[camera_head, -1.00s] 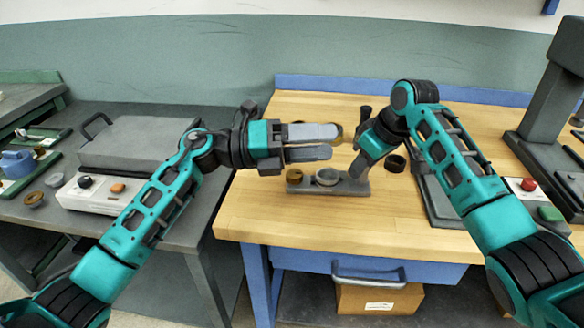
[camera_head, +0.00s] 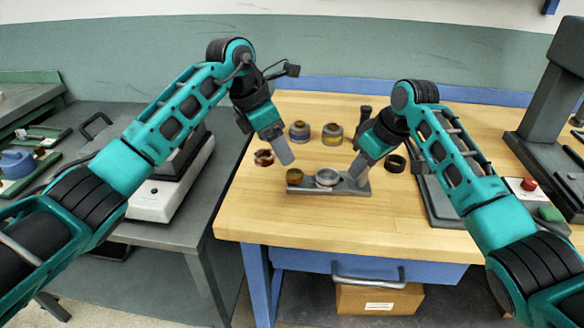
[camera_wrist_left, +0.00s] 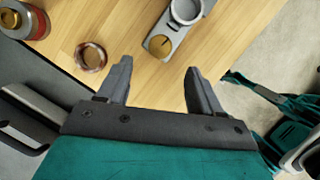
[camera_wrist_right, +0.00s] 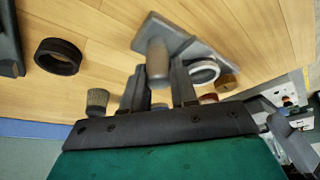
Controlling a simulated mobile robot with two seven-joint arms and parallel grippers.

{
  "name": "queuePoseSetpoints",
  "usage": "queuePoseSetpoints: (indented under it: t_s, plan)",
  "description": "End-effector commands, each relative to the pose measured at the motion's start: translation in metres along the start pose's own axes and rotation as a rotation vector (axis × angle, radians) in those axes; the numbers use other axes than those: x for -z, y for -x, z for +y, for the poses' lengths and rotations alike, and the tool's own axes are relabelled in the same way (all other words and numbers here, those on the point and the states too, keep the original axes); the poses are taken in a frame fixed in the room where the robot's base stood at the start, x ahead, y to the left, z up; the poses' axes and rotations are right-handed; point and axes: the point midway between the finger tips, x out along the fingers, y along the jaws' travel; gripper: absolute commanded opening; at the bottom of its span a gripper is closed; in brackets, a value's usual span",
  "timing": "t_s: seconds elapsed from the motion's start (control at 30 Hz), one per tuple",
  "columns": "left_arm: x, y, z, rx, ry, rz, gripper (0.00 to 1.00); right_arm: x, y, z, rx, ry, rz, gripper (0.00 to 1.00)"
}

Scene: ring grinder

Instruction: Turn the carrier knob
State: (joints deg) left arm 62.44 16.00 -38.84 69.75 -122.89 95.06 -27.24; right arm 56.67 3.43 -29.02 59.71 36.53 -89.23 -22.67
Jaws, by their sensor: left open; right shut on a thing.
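The grey carrier plate (camera_head: 345,187) lies on the wooden bench. A brass-coloured round knob (camera_head: 294,176) sits at its left end and a pale metal ring (camera_head: 327,177) near its middle. My right gripper (camera_head: 364,172) is shut on the grey post (camera_wrist_right: 158,62) at the carrier's other end. My left gripper (camera_head: 286,158) is open and empty, pointing down above and behind the knob. In the left wrist view the knob (camera_wrist_left: 161,46) lies beyond the open fingers (camera_wrist_left: 158,80), not between them.
A reddish ring (camera_head: 264,157) lies left of the left gripper. A black ring (camera_head: 395,163) lies to the right. The bench front is clear.

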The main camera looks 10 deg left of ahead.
Motion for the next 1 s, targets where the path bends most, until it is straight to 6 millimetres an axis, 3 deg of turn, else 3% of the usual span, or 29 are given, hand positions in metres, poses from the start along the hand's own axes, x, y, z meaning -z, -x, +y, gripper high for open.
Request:
queuePoseSetpoints:
  t_s: [0.2, 0.4, 0.8, 1.0]
  plan:
    - [-0.001, -0.046, -0.002, 0.006, 0.003, -0.001, 0.66, 0.000, 0.001, 0.000, -0.001, 0.000, 0.001, 0.00]
    - [-0.001, -0.071, -0.001, 0.004, 0.002, -0.003, 0.66, 0.000, 0.001, 0.000, -0.001, 0.000, 0.001, 0.00]
    - [-0.001, -0.079, -0.001, 0.002, 0.001, -0.003, 0.66, 0.000, 0.001, 0.000, -0.001, 0.000, 0.001, 0.00]
    - [-0.001, -0.078, -0.001, 0.002, 0.001, -0.003, 0.47, 0.000, 0.001, 0.000, -0.001, 0.000, 0.001, 0.00]
